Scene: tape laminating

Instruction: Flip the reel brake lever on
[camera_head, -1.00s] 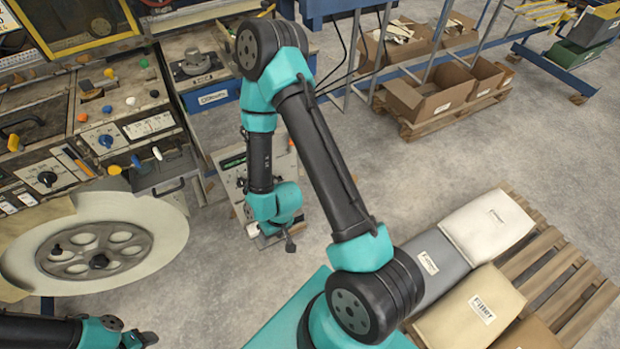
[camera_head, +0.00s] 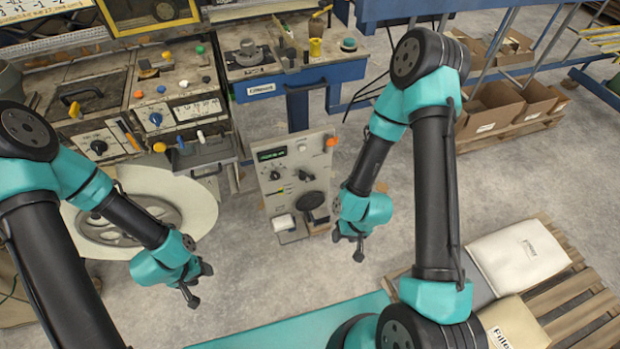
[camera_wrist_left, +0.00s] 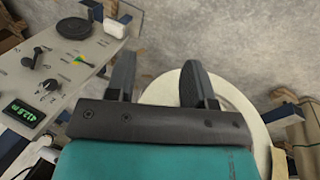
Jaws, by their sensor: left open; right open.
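A grey control panel (camera_head: 292,160) with a green display stands upright in the head view's middle. It carries black knobs or levers (camera_head: 276,174), a black disc (camera_head: 310,201) and an orange knob (camera_head: 332,142). I cannot tell which part is the reel brake lever. The left wrist view shows the panel tilted (camera_wrist_left: 60,68), with a black lever-like part (camera_wrist_left: 46,88). My left gripper (camera_head: 200,286) is open and empty, lower left of the panel; its spread fingers show in the left wrist view (camera_wrist_left: 160,78). My right gripper (camera_head: 349,247) is open and empty, right of the panel's base.
A large white reel (camera_head: 201,203) lies at the left, partly behind my left arm. A machine console (camera_head: 165,95) with coloured knobs stands behind it. A blue bench (camera_head: 300,75) is at the back. Sacks (camera_head: 518,256) lie on a pallet at the right. Grey floor between is clear.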

